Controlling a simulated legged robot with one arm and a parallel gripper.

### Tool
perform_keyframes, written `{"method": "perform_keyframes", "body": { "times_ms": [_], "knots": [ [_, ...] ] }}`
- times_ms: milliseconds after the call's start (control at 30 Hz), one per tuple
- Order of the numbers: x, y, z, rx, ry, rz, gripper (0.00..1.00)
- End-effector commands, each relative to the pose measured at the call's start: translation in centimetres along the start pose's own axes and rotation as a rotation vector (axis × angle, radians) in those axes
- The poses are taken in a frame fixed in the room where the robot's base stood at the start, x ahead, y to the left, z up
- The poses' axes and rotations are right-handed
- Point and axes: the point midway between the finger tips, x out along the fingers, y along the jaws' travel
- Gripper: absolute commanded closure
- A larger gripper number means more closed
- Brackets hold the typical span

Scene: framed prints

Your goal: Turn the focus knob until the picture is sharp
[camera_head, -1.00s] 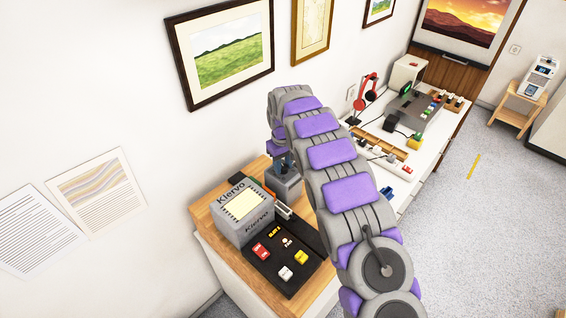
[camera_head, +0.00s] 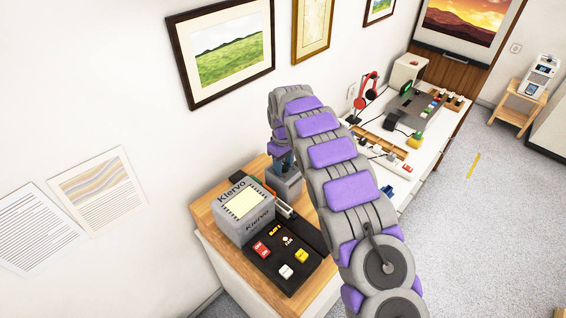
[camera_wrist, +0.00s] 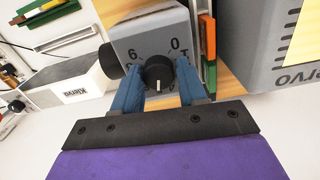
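A black knob (camera_wrist: 159,73) with a pale pointer line sits on the face of a grey box (camera_wrist: 150,40), with printed digits around it. My gripper (camera_wrist: 159,78) has its two blue fingers on either side of the knob, with narrow gaps that look clear of it. In the head view the grey box (camera_head: 287,184) stands on the wooden top, and my arm hides much of the gripper and the knob. A sunset mountain picture (camera_head: 468,20) hangs at the far end; its sharpness is hard to judge at this size.
A grey Klervo unit (camera_head: 243,212) and a black panel with coloured buttons (camera_head: 283,258) stand close to the box. A red headset (camera_head: 368,88) and other devices line the white table behind. Framed prints hang on the left wall. Open floor (camera_head: 470,215) lies to the right.

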Motion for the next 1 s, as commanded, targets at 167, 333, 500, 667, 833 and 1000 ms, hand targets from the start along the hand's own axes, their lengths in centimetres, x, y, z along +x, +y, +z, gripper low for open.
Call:
{"method": "perform_keyframes", "body": {
  "times_ms": [167,333,500,667,833,1000],
  "knots": [
    [-0.2,0.1,-0.1,0.0,0.004,0.003,0.41],
    [-0.2,0.1,-0.1,0.001,0.005,0.004,0.39],
    [-0.7,0.1,-0.1,0.0,0.007,0.005,0.39],
    [-2.9,0.2,-0.2,0.0,0.012,0.008,0.39],
    [-6.6,0.1,-0.3,0.0,0.013,0.009,0.39],
    [-9.9,0.1,-0.3,0.0,0.01,0.006,0.39]
  ]
}}
